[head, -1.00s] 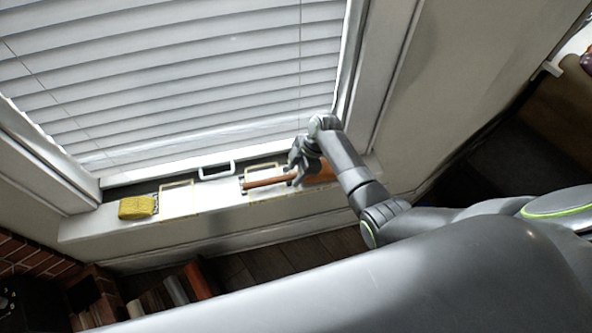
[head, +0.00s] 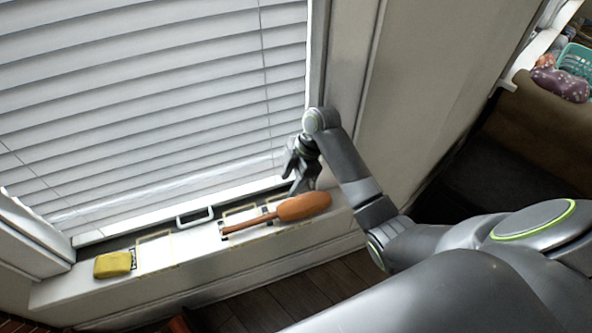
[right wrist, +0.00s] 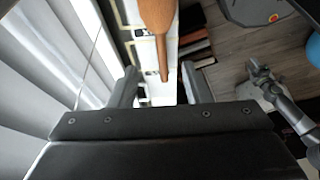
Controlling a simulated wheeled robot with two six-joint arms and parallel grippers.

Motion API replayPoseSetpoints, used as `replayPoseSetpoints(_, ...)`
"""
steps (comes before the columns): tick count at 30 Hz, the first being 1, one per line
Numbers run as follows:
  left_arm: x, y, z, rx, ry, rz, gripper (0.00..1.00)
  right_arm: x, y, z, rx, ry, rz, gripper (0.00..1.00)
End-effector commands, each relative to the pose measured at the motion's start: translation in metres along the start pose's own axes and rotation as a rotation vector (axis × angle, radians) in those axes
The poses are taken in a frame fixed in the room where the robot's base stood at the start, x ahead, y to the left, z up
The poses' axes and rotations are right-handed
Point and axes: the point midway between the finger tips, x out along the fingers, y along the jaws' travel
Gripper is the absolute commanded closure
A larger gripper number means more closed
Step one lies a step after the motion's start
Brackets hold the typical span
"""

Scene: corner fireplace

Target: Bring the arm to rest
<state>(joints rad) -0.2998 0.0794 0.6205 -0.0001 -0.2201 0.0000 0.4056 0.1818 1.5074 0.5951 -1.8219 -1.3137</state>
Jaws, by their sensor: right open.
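My right gripper (head: 296,184) is at the window sill, beside the thick end of a brown wooden long-handled object (head: 303,207). In the head view it is apart from that object, or nearly so, with its jaws open. The right wrist view shows its two fingers (right wrist: 160,88) spread apart, with the wooden object (right wrist: 157,25) ahead and its thin handle end pointing toward the gap. Nothing is held. A grey jointed arm, probably my left one, shows at the right of the right wrist view with its end (right wrist: 258,76); its jaws are too small to read.
A white window sill (head: 180,283) bears a yellow block (head: 112,264) at the left and a white handle-shaped thing (head: 195,217). White blinds (head: 150,100) stand right behind it. A brown sofa (head: 535,125) is at the upper right. Dark wooden floor (head: 285,290) lies below the sill.

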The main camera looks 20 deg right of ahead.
Motion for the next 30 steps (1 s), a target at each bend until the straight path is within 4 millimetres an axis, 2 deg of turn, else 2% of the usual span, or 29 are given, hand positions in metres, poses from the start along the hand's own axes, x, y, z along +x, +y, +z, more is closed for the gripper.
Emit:
replayPoseSetpoints(3,0.002,0.0,0.0,0.0,0.0,0.0,0.55,-0.019,0.001,0.001,-0.001,-0.002,0.002,0.56)
replayPoseSetpoints(9,0.003,0.0,0.0,0.0,0.0,0.0,0.55,-0.034,0.0,0.0,0.0,-0.001,0.0,0.56)
replayPoseSetpoints(16,0.003,0.0,0.0,0.0,0.0,0.0,0.55,-0.035,-0.001,0.0,0.003,-0.001,0.0,0.56)
replayPoseSetpoints(20,0.003,0.0,0.0,0.0,0.0,0.0,0.55,-0.027,-0.011,0.007,0.054,-0.013,0.01,0.56)
replayPoseSetpoints(23,0.003,0.0,0.0,0.0,0.0,0.0,0.55,-0.015,-0.03,0.019,0.159,-0.039,0.039,0.56)
replayPoseSetpoints(27,0.003,0.0,0.0,0.0,0.0,0.0,0.55,0.003,-0.076,0.045,0.402,-0.089,0.116,0.56)
replayPoseSetpoints(30,0.003,0.0,0.0,0.0,0.0,0.0,0.55,0.008,-0.112,0.062,0.588,-0.12,0.19,0.56)
